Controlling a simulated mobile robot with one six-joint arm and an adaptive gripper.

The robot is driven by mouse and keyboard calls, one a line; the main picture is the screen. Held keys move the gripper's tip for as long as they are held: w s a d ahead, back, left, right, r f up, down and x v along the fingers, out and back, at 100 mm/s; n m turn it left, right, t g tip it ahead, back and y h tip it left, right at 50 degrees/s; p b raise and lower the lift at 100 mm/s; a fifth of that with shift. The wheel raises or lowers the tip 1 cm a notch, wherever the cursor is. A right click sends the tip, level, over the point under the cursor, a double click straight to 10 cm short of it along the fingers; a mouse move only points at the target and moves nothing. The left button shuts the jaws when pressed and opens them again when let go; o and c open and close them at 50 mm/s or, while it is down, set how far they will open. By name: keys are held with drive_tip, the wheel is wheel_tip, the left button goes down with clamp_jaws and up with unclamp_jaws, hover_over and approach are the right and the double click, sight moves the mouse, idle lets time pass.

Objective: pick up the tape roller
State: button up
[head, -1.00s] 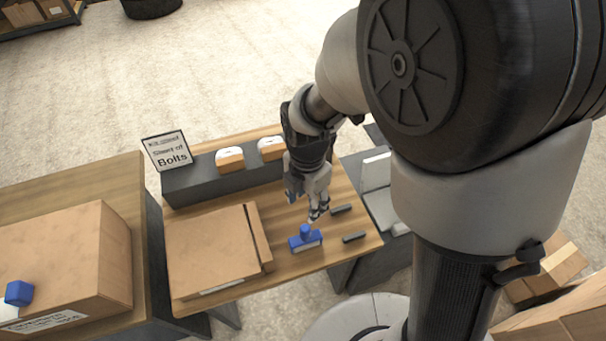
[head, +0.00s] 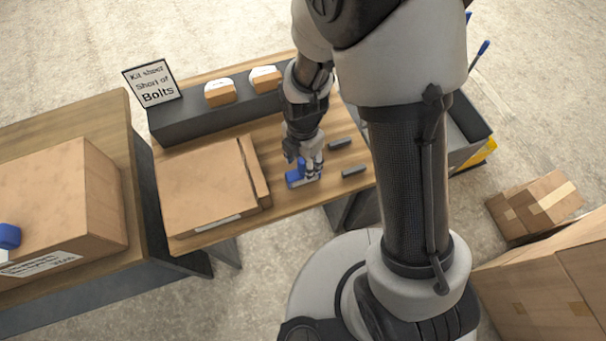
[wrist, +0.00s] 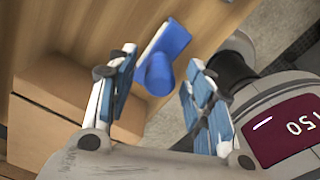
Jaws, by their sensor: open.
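The tape roller (head: 296,179) is blue with a pale strip along its base. It lies on the wooden bench top (head: 284,216) to the right of a flat carton. My gripper (head: 312,170) is right at it from above in the head view and partly hides it. In the wrist view the tape roller (wrist: 164,62) shows between and just beyond the open fingers of my gripper (wrist: 160,78). Its rounded blue handle points toward the gripper. The fingers appear apart from it, with nothing held.
A flat carton (head: 200,185) lies left of the roller. Two dark bars (head: 354,170) lie to its right. A dark rack (head: 185,124) with orange-and-white items and a bolts sign (head: 151,85) stand behind. A large box (head: 60,195) sits on the left table.

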drive_tip(key=shift+f, duration=0.45)
drive_tip(key=shift+c, duration=0.4)
clamp_jaws()
